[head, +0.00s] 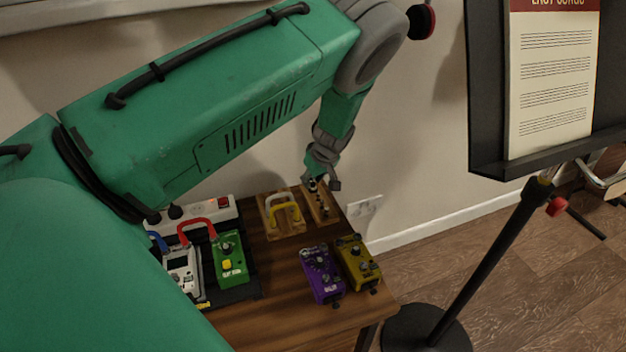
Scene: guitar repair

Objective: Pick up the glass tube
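My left gripper (323,186) hangs at the end of the green arm, just above a small wooden holder (327,217) at the back right of the table. Its two dark fingertips are spread apart. Several small dark pieces (325,208) stand in the holder below the fingers. I cannot make out clearly which of them is the glass tube, and the gripper hides part of the holder. My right gripper is not in view.
Purple (321,274), gold (357,262) and green (230,258) pedals sit on the table (278,262). A power strip (213,211) lies behind. A music stand (490,235) rises at right.

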